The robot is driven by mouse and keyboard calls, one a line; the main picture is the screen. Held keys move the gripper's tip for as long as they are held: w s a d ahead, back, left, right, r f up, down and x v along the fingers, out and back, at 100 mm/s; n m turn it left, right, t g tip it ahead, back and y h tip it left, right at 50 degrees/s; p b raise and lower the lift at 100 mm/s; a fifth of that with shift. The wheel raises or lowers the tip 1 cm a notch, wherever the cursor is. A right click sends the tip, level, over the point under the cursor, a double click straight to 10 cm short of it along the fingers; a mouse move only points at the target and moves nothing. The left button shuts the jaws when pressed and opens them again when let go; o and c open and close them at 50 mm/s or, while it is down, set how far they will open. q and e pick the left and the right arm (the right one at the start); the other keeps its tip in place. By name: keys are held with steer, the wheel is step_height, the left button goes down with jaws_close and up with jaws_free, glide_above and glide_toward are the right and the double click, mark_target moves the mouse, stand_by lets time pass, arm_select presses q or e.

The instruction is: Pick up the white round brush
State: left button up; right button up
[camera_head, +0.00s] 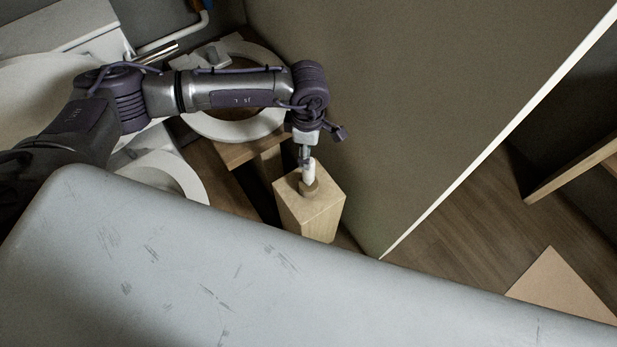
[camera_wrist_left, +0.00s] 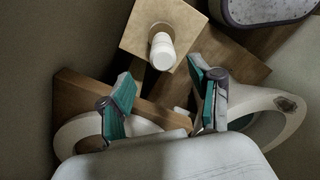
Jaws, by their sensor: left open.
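The white round brush (camera_head: 309,172) stands upright with its lower end in the top of a light wooden block (camera_head: 312,210). In the left wrist view the brush (camera_wrist_left: 162,50) is seen from above as a white ribbed cylinder on the block's square top (camera_wrist_left: 139,38); anything below that is hidden. My left gripper (camera_head: 305,155) is just above the brush in the head view. In the left wrist view my left gripper (camera_wrist_left: 165,100) has its two teal-padded fingers spread wide apart, with nothing between them. The brush appears beyond the fingertips. My right gripper is not in view.
A tall brown-grey partition (camera_head: 400,100) with a white edge rises close to the right of the block. A white ring-shaped seat (camera_head: 235,130) lies behind and left of it, near another wooden piece (camera_head: 245,155).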

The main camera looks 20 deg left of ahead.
mark_target(308, 177)
arm_select(q)
steer(key=f, duration=0.8)
steer(key=shift+s+d, duration=0.2)
steer(key=shift+r, duration=0.1)
jaws_close()
